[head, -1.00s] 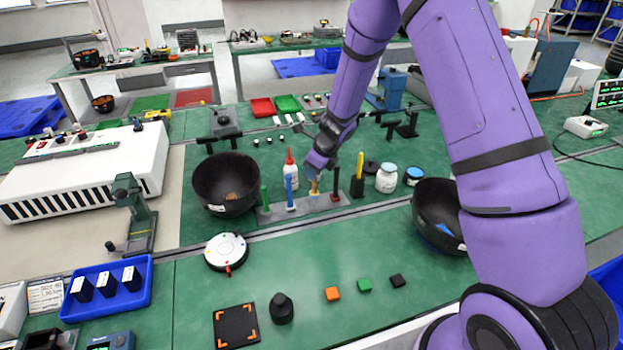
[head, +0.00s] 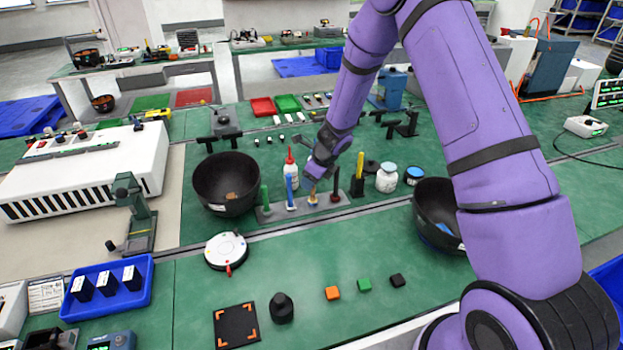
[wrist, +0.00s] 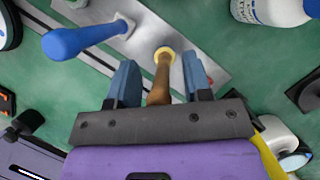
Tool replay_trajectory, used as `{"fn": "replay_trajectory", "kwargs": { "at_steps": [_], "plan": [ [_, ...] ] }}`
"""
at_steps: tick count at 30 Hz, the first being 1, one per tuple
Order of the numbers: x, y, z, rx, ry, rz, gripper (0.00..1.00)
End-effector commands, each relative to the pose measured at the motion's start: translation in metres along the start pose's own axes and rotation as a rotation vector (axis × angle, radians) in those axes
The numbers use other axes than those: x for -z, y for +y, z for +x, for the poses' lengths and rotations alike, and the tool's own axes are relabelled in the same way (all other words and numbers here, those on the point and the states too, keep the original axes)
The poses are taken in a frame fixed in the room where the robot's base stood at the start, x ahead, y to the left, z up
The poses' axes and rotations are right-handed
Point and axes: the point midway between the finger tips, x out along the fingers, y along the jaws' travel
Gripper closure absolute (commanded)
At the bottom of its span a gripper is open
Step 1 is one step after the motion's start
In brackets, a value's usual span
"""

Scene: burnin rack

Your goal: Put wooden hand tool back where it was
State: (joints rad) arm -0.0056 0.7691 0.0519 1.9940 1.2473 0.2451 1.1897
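The wooden hand tool (wrist: 158,82) stands in the grey metal rack (wrist: 205,62), its lower end inside a yellow ring. In the head view its lower part shows at the rack (head: 313,197); the rest is hidden by my gripper (head: 315,178). In the wrist view my gripper (wrist: 160,78) has its two blue fingers on either side of the brown handle. A gap shows between the handle and each finger, so the gripper is open around it.
The rack also holds a blue-handled tool (head: 290,190), a green one (head: 265,197) and a dark red one (head: 335,186). A red-capped bottle (head: 291,172) stands close behind. Black bowls (head: 222,190) (head: 432,205) flank the rack.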

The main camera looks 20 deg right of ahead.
Motion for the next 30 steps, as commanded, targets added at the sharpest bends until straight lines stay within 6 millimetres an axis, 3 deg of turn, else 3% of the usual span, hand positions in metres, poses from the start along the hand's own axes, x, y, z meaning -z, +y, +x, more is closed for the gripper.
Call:
{"fn": "replay_trajectory", "kwargs": {
  "at_steps": [11,24,30],
  "plan": [
    [-0.002,0.000,-0.011,0.000,0.000,-0.002,0.55],
    [-0.002,0.000,-0.091,0.002,-0.002,-0.001,0.55],
    [-0.002,0.000,-0.115,0.000,-0.001,0.001,0.55]
  ]
}}
